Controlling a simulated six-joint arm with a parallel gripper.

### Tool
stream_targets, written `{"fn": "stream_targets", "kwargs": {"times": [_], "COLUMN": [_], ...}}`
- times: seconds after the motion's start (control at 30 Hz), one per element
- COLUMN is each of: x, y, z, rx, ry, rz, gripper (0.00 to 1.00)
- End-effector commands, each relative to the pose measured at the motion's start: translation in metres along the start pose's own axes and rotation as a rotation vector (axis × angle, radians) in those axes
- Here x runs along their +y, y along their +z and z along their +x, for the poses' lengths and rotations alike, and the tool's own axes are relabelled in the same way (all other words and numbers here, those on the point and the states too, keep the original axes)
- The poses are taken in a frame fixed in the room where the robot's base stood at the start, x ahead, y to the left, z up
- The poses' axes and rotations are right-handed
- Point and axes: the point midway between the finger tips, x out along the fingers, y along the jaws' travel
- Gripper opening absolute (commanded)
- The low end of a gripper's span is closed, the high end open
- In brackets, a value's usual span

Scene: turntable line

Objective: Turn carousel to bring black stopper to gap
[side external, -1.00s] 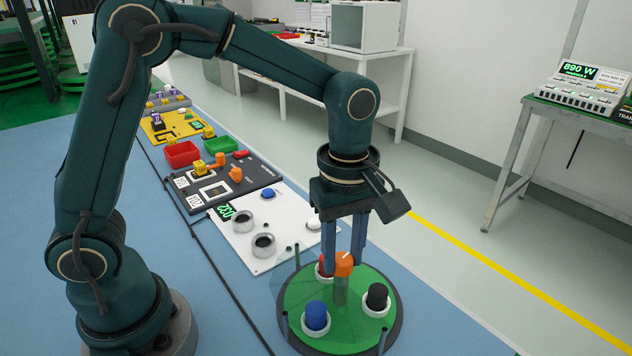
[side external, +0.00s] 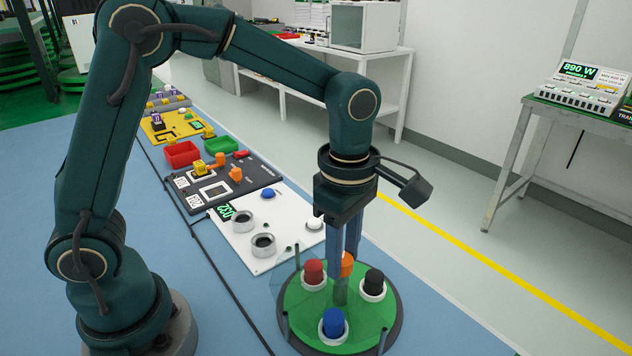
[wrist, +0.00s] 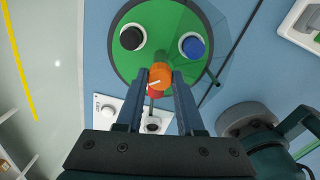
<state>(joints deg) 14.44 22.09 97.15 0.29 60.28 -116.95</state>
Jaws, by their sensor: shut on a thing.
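The carousel is a round green disc (side external: 358,318) with a dark rim; it also shows in the wrist view (wrist: 163,20). My gripper (side external: 345,258) is shut on the orange knob (side external: 347,268) at its centre, fingers pointing down. In the wrist view the knob (wrist: 160,72) has a white mark. The black stopper (side external: 374,281) stands upright in a white ring at the right; it shows upper left in the wrist view (wrist: 132,38). A blue stopper (side external: 333,321) is at the front and a red stopper (side external: 313,270) at the back left. I cannot clearly make out the gap.
A clear guard (side external: 277,283) with thin posts (side external: 297,256) stands along the carousel's left side. A white panel (side external: 262,222) with round sockets lies just behind it. Red (side external: 182,154) and green (side external: 221,146) bins stand farther back. Blue floor right of the carousel is clear.

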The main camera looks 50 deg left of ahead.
Motion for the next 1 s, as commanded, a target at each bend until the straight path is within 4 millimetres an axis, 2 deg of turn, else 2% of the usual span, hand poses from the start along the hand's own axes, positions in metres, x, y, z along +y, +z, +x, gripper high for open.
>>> {"fn": "stream_targets", "kwargs": {"times": [0.5,1.0], "x": [-0.0001,-0.0001], "y": [0.0003,0.0003], "z": [-0.0015,-0.0014], "rx": [0.001,0.002], "ry": [0.0,0.0], "rz": [-0.242,-0.354], "gripper": [0.0,0.0]}}
